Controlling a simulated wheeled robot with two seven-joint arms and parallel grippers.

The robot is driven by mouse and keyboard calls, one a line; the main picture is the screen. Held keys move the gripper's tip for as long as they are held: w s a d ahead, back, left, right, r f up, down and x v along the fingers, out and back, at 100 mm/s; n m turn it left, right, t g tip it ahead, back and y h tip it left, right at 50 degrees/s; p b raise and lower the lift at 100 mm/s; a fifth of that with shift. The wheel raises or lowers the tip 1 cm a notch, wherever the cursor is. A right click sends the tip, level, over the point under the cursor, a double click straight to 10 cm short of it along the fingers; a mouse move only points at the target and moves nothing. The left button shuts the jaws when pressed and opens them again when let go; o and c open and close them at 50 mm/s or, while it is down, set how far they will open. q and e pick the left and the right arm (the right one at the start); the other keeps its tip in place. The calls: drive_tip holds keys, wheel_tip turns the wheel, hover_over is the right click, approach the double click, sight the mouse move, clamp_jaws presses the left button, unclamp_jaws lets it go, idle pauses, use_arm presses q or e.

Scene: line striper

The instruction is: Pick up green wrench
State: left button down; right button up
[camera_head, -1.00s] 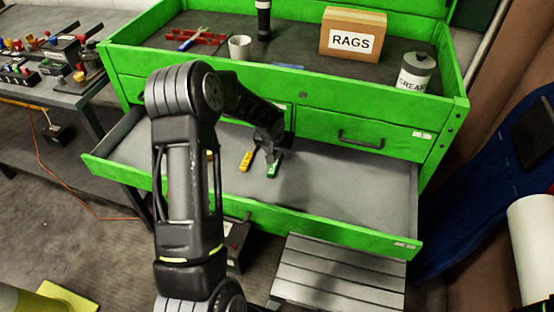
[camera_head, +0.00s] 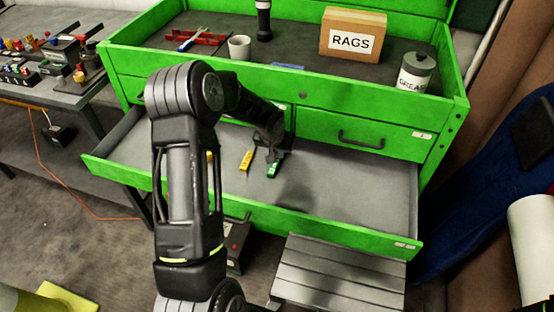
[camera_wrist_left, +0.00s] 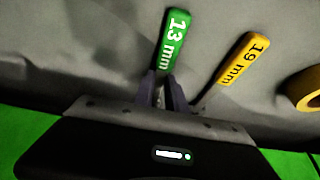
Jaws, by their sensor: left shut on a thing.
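The green wrench (camera_head: 272,170) is in the open drawer (camera_head: 345,190) of the green tool chest. In the left wrist view its green handle (camera_wrist_left: 173,42), marked 13 mm, runs down to my left gripper (camera_wrist_left: 160,88). My left gripper also shows in the head view (camera_head: 272,150), low in the drawer, with its fingers shut on the green wrench. The wrench's other end is hidden by the gripper. A yellow wrench (camera_wrist_left: 242,58), marked 19 mm, lies beside it to the right in the wrist view. My right gripper is not in view.
A yellow roll (camera_wrist_left: 303,90) lies near the wrenches. On the chest top stand a RAGS box (camera_head: 352,35), a grease can (camera_head: 416,72), a cup (camera_head: 239,47) and a red rack (camera_head: 203,37). The drawer's right side is clear.

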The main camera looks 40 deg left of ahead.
use_arm(q)
drive_tip(key=shift+r, duration=0.1)
drive_tip(key=shift+r, duration=0.8)
drive_tip(key=shift+w+d+r+b, duration=0.1)
drive_tip(key=shift+r+b, duration=0.4)
drive_tip(key=shift+r, duration=0.4)
drive_tip(key=d+b, duration=0.1)
drive_tip(key=d, duration=0.4)
drive_tip(key=d+b, duration=0.2)
drive_tip(key=d, duration=0.4)
drive_tip(key=w+d+b, duration=0.1)
drive_tip(key=d+b, duration=0.1)
drive_tip(key=d, duration=0.3)
drive_tip(key=shift+d+f, duration=0.1)
drive_tip(key=shift+d, duration=0.8)
